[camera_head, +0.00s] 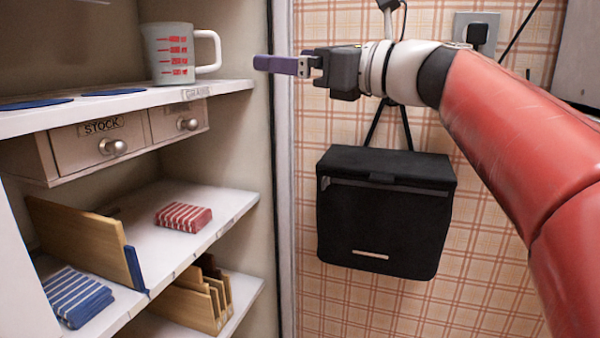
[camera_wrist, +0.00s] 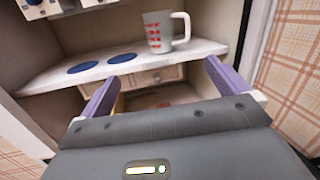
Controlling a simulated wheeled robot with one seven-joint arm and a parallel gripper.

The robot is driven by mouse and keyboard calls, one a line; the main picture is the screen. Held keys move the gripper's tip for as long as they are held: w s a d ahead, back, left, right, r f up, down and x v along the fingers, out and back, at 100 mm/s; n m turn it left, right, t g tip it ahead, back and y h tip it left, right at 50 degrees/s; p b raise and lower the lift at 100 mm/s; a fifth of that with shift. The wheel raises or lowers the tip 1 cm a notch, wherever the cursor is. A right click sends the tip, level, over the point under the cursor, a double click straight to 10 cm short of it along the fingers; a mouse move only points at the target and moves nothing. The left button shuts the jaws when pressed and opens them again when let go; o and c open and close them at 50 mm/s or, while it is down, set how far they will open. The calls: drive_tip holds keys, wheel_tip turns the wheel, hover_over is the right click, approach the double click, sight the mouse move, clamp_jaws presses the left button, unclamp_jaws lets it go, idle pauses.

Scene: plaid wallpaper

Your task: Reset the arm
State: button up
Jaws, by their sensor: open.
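My red arm reaches in from the right in the head view. My gripper (camera_head: 283,65) has purple fingers and points left toward the shelf unit, at about the height of the upper shelf. In the wrist view my gripper (camera_wrist: 160,92) shows its two purple fingers spread wide apart with nothing between them. It is open and empty. A white measuring cup (camera_head: 172,55) with red markings stands upright on the upper shelf, left of my gripper and apart from it. The cup also shows in the wrist view (camera_wrist: 157,33), beyond the fingers.
The upper shelf (camera_head: 150,98) carries flat blue discs (camera_head: 113,92). Drawers (camera_head: 105,143) hang beneath it. The lower shelf (camera_head: 165,250) holds red striped cloths (camera_head: 184,217), blue striped cloths (camera_head: 75,297) and a wooden holder (camera_head: 75,235). A black bag (camera_head: 385,225) hangs on the plaid wall below my gripper.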

drive_tip(key=s+d+f+n+g+h+p, duration=0.1)
drive_tip(key=s+f+n+h, duration=0.3)
drive_tip(key=f, duration=0.5)
drive_tip(key=s+d+f+n+g+h+p, duration=0.1)
drive_tip(key=s+d+f+n+h, duration=0.3)
drive_tip(key=f, duration=0.6)
drive_tip(key=s+d+f+n+g+h, duration=0.1)
drive_tip(key=s+d+f+n+h, duration=0.2)
drive_tip(key=f+n, duration=0.4)
wheel_tip(320, 180, down, 3)
drive_tip(key=shift+s+r+h+p, duration=0.2)
drive_tip(key=shift+s+h+p, duration=0.2)
drive_tip(key=shift+s, duration=0.5)
drive_tip(key=s+d+f+n+h, duration=0.1)
drive_tip(key=s+d+f+n, duration=0.1)
drive_tip(key=f, duration=0.1)
drive_tip(key=s+d+f+n+h, duration=0.2)
drive_tip(key=s+d+f+n, duration=0.1)
drive_tip(key=s+d+f+n+g+h, duration=0.1)
drive_tip(key=s+d+f+n, duration=0.1)
drive_tip(key=f+n, duration=0.1)
drive_tip(key=shift+s+d+f+p, duration=0.15)
drive_tip(key=shift+f+p, duration=0.25)
drive_tip(key=shift+f, duration=0.2)
